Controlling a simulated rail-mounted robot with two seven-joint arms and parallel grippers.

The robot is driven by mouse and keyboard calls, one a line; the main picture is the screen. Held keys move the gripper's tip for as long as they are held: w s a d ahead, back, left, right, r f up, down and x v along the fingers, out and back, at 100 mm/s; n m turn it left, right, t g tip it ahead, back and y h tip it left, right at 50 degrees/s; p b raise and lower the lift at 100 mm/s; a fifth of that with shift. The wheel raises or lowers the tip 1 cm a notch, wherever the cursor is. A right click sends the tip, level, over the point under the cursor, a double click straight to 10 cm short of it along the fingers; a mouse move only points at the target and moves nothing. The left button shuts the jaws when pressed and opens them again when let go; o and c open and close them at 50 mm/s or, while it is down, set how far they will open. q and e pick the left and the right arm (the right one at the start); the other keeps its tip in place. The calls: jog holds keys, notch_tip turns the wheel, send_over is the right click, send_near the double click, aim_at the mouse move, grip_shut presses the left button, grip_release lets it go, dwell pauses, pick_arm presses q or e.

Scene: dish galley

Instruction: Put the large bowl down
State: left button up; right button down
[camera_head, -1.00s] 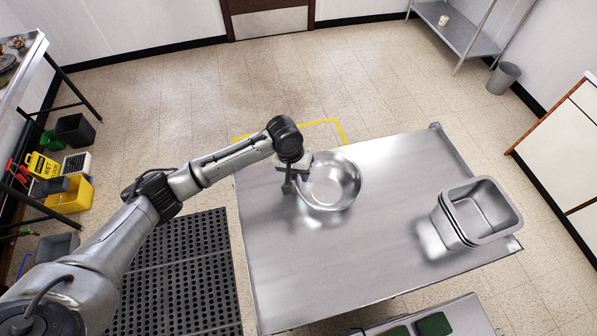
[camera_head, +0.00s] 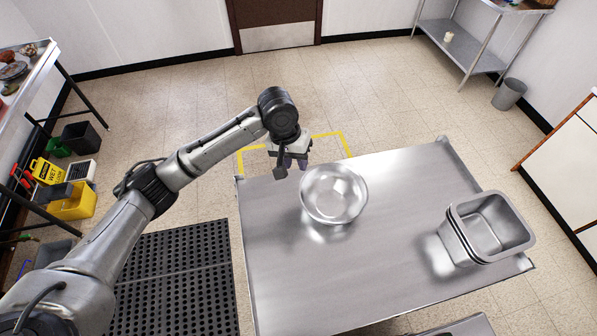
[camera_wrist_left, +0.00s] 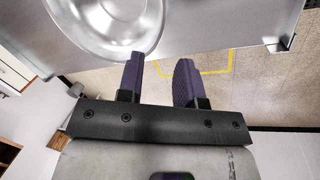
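The large steel bowl (camera_head: 334,193) stands upright on the steel table (camera_head: 400,270), near its far left part. In the left wrist view the bowl (camera_wrist_left: 110,22) shows at the top, its rim just beyond one fingertip. My left gripper (camera_head: 290,166) is just left of the bowl, apart from it in the head view. In the left wrist view its two purple fingers (camera_wrist_left: 160,75) are spread with nothing between them. My right gripper is in neither view.
Nested steel pans (camera_head: 488,228) stand at the right end of the table. The table's middle and front are clear. A perforated black mat (camera_head: 175,280) lies on the floor at left. A yellow wet-floor sign (camera_head: 46,171) and bins stand at far left. A shelf (camera_head: 462,45) stands at the back right.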

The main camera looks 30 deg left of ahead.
pick_arm(q)
jog(key=shift+v, duration=0.95)
